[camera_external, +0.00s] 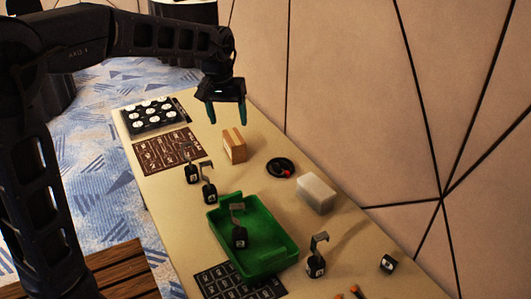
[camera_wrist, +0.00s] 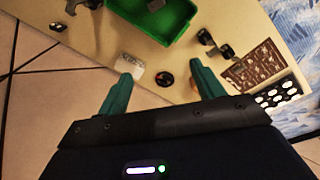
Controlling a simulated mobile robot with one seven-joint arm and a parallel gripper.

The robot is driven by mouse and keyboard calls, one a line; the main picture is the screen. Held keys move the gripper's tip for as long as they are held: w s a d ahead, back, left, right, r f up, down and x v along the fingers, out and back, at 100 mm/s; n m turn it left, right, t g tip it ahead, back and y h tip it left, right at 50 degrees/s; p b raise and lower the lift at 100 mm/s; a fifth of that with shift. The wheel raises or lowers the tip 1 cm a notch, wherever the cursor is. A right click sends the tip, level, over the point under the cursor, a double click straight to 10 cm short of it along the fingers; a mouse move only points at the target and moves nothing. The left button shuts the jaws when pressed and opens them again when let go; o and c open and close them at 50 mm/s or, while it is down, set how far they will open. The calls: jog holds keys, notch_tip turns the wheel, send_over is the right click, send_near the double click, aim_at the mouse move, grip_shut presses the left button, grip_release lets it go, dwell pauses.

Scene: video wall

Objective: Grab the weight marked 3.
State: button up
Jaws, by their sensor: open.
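Several black hooked weights with small white labels are on the table. Two stand side by side left of the wooden block, a rear one (camera_external: 192,173) and a front one (camera_external: 209,193); the wrist view also shows them (camera_wrist: 206,37) (camera_wrist: 222,51). Another weight (camera_external: 240,236) is in the green tray (camera_external: 269,263). One stands right of the tray (camera_external: 316,265), and a small black one (camera_external: 388,264) lies further right. The labels are too small to read, so I cannot tell which is marked 3. My gripper (camera_external: 227,121) is open and empty, above the table's far part; its fingers show in the wrist view (camera_wrist: 161,70).
A wooden block (camera_external: 234,146), a black round dish with something red (camera_external: 280,168) and a white block (camera_external: 316,194) stand along the wall side. A brown patterned board (camera_external: 166,150) and a black board with white discs (camera_external: 154,115) lie at the far end. The wall (camera_external: 350,90) borders the table's right.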

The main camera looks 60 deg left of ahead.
jog(key=w+a+f+n, duration=0.2)
jog(key=a+f, duration=0.2)
jog(key=a, duration=0.6)
jog(key=n+g+h, duration=0.2)
jog(key=n, duration=0.3)
send_over(187, 143)
notch_tip(187, 143, down, 16)
jog(key=shift+s+a+f, duration=0.15)
jog(key=shift+a+f, duration=0.15)
jog(key=shift+a, duration=0.1)
jog(key=f, duration=0.5)
jog(key=shift+d+f, duration=0.2)
jog(key=shift+d, duration=0.2)
jog(key=shift+d+f, duration=0.1)
jog(key=shift+f, duration=2.5)
jog(key=shift+r, duration=0.1)
grip_shut()
